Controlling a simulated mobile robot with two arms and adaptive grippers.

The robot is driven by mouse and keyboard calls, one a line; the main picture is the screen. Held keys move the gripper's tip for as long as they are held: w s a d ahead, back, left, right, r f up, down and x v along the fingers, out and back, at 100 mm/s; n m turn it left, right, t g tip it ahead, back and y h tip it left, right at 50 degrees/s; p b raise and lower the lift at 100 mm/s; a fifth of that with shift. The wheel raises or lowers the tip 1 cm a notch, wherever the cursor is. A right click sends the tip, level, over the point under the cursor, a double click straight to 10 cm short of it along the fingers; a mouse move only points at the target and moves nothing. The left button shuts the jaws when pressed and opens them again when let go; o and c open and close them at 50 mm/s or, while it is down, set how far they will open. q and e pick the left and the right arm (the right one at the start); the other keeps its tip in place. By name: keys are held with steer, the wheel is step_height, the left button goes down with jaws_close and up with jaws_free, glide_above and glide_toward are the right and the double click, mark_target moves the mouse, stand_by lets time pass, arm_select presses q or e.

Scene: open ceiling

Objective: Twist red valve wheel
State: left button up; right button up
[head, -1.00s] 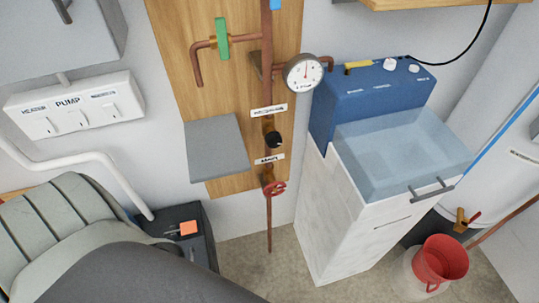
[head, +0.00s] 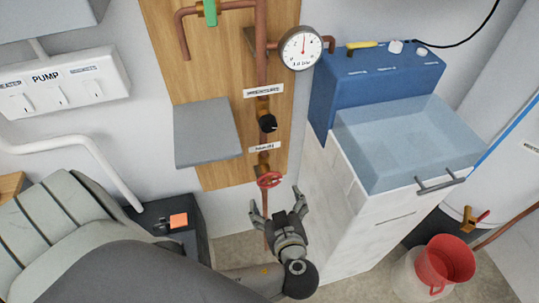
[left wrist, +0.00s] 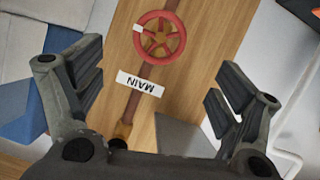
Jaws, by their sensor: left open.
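The red valve wheel (head: 269,180) sits low on the copper pipe, under the "MAIN" label, in front of the wooden board. My left gripper (head: 277,198) is open and empty, just below and slightly right of the wheel in the head view. In the left wrist view the red wheel (left wrist: 160,37) shows whole, with its spokes, at the top centre. There it lies beyond the gap between the spread fingers of my left gripper (left wrist: 153,85), not touched by them. My right gripper is not in view.
The white cabinet (head: 345,220) with a clear basin stands close to the right of my left gripper. A grey shelf panel (head: 207,133) juts out left of the pipe. A dark box (head: 176,222) stands on the floor at left. A red bucket (head: 446,262) is at lower right.

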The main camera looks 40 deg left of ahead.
mark_target(271, 181)
arm_select(q)
steer(key=p+x, duration=0.1)
steer(key=x, duration=0.9)
steer(key=shift+w+a, duration=0.15)
steer(key=shift+w, duration=0.05)
steer(key=c, duration=1)
steer(key=shift+f, duration=0.1)
steer(key=shift+c, duration=0.2)
